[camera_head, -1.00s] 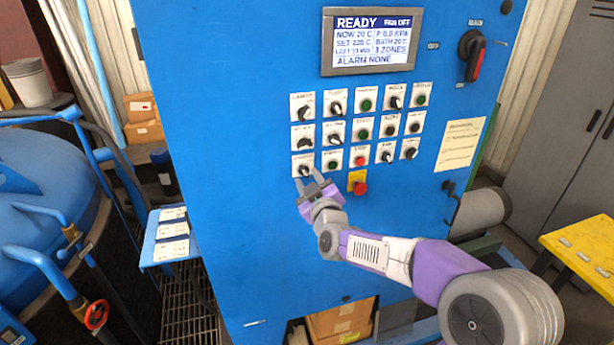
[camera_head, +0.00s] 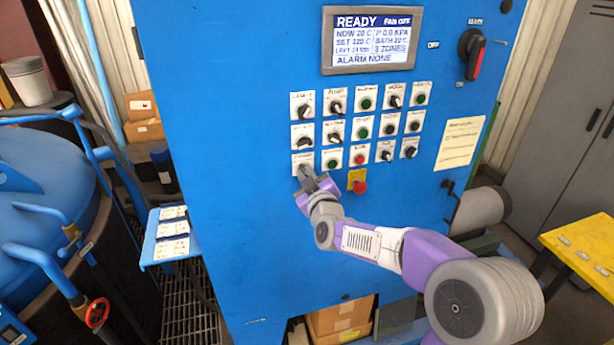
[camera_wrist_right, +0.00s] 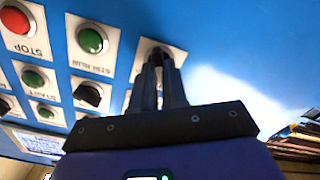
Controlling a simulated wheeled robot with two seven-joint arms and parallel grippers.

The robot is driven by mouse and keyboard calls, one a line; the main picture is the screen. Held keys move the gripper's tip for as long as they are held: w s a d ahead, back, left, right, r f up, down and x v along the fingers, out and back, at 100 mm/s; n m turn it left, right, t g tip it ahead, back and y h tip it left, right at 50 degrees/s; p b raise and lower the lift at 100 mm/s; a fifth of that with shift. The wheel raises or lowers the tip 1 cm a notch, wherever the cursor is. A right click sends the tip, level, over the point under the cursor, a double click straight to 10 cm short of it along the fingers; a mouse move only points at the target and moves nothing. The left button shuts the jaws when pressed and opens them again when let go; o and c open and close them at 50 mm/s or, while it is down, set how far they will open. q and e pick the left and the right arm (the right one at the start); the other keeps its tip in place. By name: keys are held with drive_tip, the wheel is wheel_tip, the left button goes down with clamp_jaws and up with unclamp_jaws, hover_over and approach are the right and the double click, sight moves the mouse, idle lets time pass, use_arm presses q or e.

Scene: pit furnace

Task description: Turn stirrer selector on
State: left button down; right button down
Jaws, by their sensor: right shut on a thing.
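The control panel is a blue cabinet face (camera_head: 230,130) with rows of labelled knobs and buttons. My right gripper (camera_head: 307,173) is at the bottom-left selector of the grid, a black knob on a white plate (camera_head: 301,158). In the right wrist view, the fingers (camera_wrist_right: 160,65) are shut on this selector, whose white plate (camera_wrist_right: 147,48) shows around the fingertips. The fingers hide most of the knob, so its angle cannot be read. The plate's lettering is too small to read. The display (camera_head: 371,40) reads READY and ALARM NONE. My left gripper is not in view.
Just right of the held knob is a green button (camera_head: 332,163), then a red one (camera_head: 360,157). A red emergency button on yellow (camera_head: 360,187) sits close to the right of my gripper. The main switch (camera_head: 472,55) is at upper right. A yellow table (camera_head: 585,250) stands at right.

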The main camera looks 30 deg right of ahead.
drive_tip(key=m+b, duration=0.2)
drive_tip(key=b, duration=0.1)
drive_tip(key=shift+f+m, duration=0.1)
drive_tip(key=shift+m, duration=0.3)
drive_tip(key=shift+d+m+b, duration=0.2)
drive_tip(key=shift+m+b, duration=2.95)
drive_tip(key=shift+m, duration=1.35)
drive_tip(key=c, duration=1.2)
unclamp_jaws()
drive_tip(key=shift+o, duration=0.2)
